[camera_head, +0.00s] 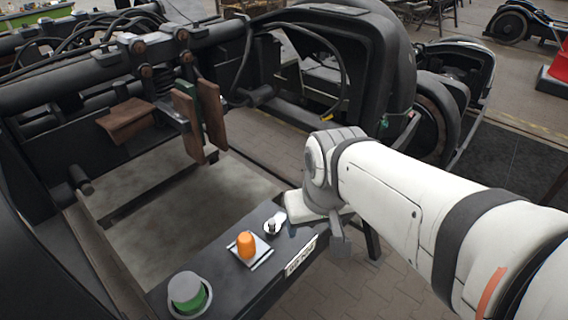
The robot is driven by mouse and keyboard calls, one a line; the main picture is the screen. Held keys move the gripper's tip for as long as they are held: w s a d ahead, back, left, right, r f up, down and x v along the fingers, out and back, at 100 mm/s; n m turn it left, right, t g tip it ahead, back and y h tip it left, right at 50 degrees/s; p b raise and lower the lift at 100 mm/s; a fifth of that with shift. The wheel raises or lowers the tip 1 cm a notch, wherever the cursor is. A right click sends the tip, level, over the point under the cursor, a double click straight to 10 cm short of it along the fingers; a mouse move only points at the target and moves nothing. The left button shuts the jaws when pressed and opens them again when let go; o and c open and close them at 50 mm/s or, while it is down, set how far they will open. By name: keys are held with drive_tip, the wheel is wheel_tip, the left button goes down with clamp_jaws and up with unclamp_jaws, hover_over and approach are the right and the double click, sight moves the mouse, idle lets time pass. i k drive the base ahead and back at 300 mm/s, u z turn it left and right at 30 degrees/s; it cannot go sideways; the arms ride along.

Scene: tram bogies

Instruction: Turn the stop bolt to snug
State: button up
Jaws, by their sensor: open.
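A small silver bolt-like part with a dark centre (274,223), possibly the stop bolt, stands on the dark beam (222,262) in the lower middle. My gripper (318,235) hangs at the end of my white arm, just right of this part and over the beam's right edge. One grey finger shows beyond the edge; the other is mostly hidden or hard to make out. The gripper is open, with nothing seen between its fingers. I cannot tell whether it touches the bolt-like part.
An orange rubber-like block (246,245) on a metal plate and a green-and-grey round buffer (187,291) stand along the beam. Brown brake blocks (201,122) hang behind. Paved floor (340,290) lies free at the lower right.

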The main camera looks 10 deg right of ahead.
sight(273, 225)
drive_tip(key=u, duration=1)
drive_tip(key=k, duration=1.4)
drive_tip(key=z, duration=0.4)
drive_tip(key=i, duration=1)
drive_tip(key=z, duration=0.05)
